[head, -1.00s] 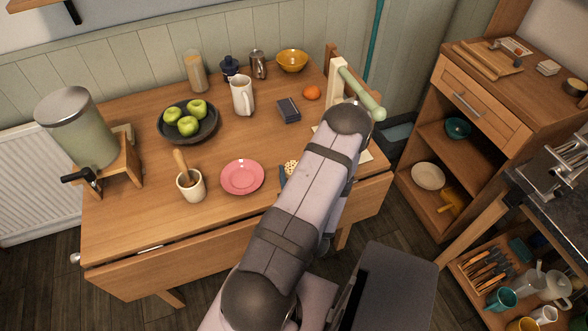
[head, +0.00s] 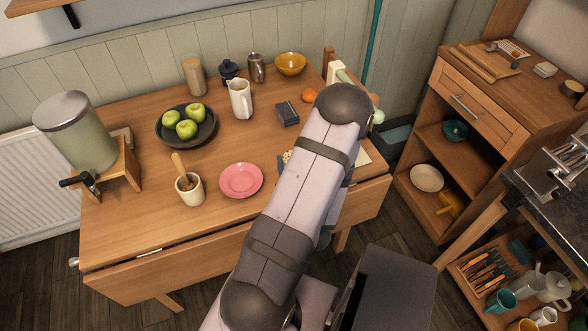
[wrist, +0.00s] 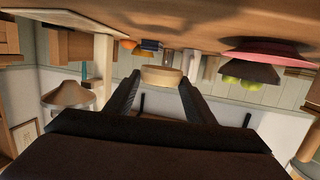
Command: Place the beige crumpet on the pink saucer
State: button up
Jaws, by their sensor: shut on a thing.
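The beige crumpet (wrist: 161,77) is between the two fingers of my gripper (wrist: 160,82) in the wrist view, which looks upside down. The gripper is shut on it. In the head view a small part of the crumpet (head: 287,155) shows at the left edge of my arm; the arm hides the rest and the gripper. The pink saucer (head: 241,180) lies empty on the wooden table, left of the crumpet. In the wrist view the saucer (wrist: 265,48) is at the upper right, apart from the crumpet.
A cream pot with a pestle (head: 189,188) stands left of the saucer. Behind are a dark bowl of green apples (head: 187,138), a white jug (head: 241,99), a dark box (head: 287,113) and an orange (head: 309,95). Table around the saucer is bare.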

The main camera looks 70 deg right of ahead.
jog(key=shift+r+p, duration=1.05)
jog(key=shift+r, duration=1.05)
